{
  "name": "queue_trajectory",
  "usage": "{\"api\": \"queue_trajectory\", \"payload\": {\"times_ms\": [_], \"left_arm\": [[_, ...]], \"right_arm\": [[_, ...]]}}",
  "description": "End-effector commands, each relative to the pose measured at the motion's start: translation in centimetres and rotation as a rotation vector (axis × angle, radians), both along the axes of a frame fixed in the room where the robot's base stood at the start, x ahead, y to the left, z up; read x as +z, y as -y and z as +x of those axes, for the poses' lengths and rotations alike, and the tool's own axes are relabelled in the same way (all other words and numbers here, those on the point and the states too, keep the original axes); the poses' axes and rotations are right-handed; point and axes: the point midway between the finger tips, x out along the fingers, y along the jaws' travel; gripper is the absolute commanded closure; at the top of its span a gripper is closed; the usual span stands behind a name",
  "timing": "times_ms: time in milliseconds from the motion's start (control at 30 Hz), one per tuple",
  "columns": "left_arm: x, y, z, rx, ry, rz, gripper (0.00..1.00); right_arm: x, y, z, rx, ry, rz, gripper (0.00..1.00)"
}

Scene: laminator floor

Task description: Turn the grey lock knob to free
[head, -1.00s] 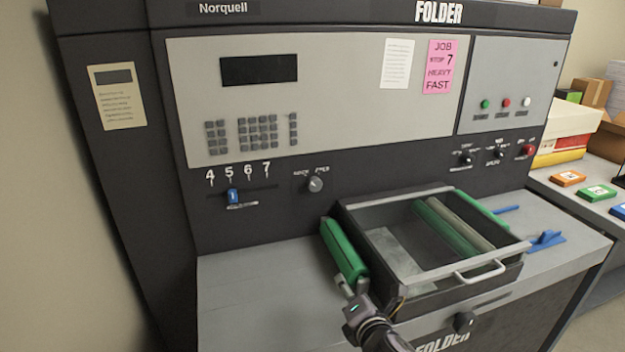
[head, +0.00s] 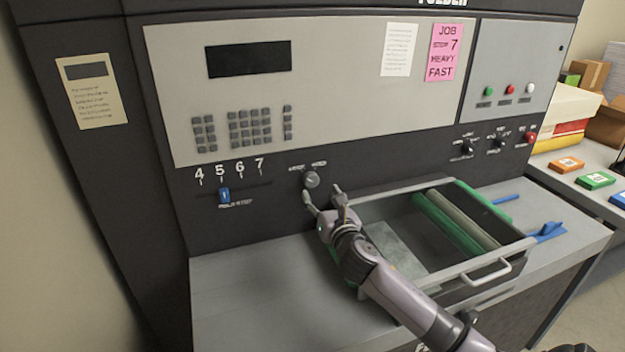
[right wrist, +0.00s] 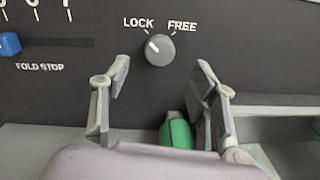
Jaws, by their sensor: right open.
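The grey lock knob (head: 311,179) is on the dark front panel of the folder, below the keypad and right of the blue fold stop slider (head: 224,195). In the right wrist view the knob (right wrist: 160,50) sits under the words LOCK and FREE, its white mark pointing up and left toward LOCK. My right gripper (head: 322,197) is open just below the knob in the head view. In the right wrist view its fingers (right wrist: 162,85) are spread to either side of and below the knob, apart from it. My left gripper is not in view.
The open tray (head: 450,275) with green rollers stands right of and beneath my right arm. A green roller end (right wrist: 178,133) shows between the fingers. More knobs (head: 467,149) sit farther right on the panel. The grey deck (head: 250,290) at left is clear.

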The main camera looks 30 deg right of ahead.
Motion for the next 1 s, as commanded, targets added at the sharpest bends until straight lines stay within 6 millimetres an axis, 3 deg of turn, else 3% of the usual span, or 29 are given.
{"api": "queue_trajectory", "payload": {"times_ms": [200, 400, 833, 1000], "left_arm": [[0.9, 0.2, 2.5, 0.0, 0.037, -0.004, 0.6], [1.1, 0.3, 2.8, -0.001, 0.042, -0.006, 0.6], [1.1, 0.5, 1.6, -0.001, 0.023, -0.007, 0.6], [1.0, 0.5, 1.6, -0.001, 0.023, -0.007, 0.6]], "right_arm": [[0.2, 1.1, 4.2, -0.001, 0.001, 0.004, 0.45], [0.0, 1.8, 6.5, 0.0, 0.0, 0.003, 0.45], [-0.1, 2.0, 7.2, 0.001, -0.001, 0.001, 0.45], [-0.1, 2.0, 7.2, 0.001, -0.001, 0.001, 0.57]]}}
